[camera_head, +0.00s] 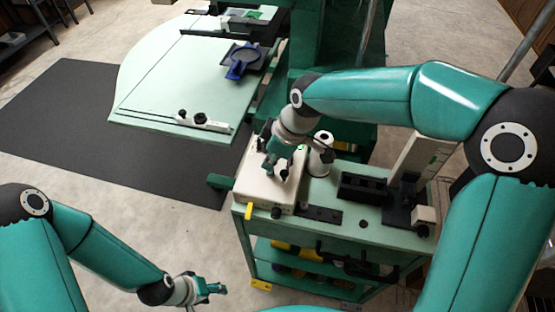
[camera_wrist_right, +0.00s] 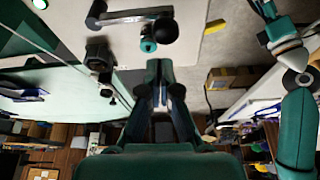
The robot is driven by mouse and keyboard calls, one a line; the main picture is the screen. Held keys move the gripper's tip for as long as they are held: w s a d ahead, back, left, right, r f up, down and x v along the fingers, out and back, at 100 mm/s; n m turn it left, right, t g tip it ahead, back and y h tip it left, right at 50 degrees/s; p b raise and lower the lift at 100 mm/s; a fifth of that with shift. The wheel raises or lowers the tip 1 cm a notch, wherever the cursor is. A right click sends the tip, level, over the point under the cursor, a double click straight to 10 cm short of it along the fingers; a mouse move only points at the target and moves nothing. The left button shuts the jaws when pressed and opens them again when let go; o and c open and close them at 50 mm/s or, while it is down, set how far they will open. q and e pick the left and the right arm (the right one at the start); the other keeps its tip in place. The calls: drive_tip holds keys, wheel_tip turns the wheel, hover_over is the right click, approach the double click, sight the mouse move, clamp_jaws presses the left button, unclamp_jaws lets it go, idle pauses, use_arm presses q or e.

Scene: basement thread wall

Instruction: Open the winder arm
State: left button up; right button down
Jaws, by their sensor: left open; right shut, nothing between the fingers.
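The winder is a cream box (camera_head: 262,190) on the left end of the green cart. In the right wrist view its pale face (camera_wrist_right: 200,28) carries a grey bar (camera_wrist_right: 135,17), probably the winder arm, with a black ball knob (camera_wrist_right: 165,29) and a small teal piece (camera_wrist_right: 148,45) beside it. My right gripper (camera_head: 283,170) is over the box. In the right wrist view its fingertips (camera_wrist_right: 160,68) are shut and empty, just below the teal piece in the picture; whether they touch it is unclear. My left gripper (camera_head: 218,289) is open and empty, away from the cart.
A white spool (camera_head: 320,155) stands close beside my right gripper. A pale green machine table (camera_head: 180,75) lies behind.

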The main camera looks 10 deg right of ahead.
drive_tip(key=shift+w+a+r, duration=0.1)
drive_tip(key=shift+a, duration=0.2)
drive_tip(key=a, duration=0.1)
drive_tip(key=w+a+r, duration=0.1)
drive_tip(key=a, duration=0.1)
drive_tip(key=shift+w+r+p, duration=0.1)
drive_tip(key=shift+p, duration=0.25)
drive_tip(key=v, duration=0.9)
drive_tip(key=shift+d, duration=0.3)
drive_tip(key=shift+w, duration=0.1)
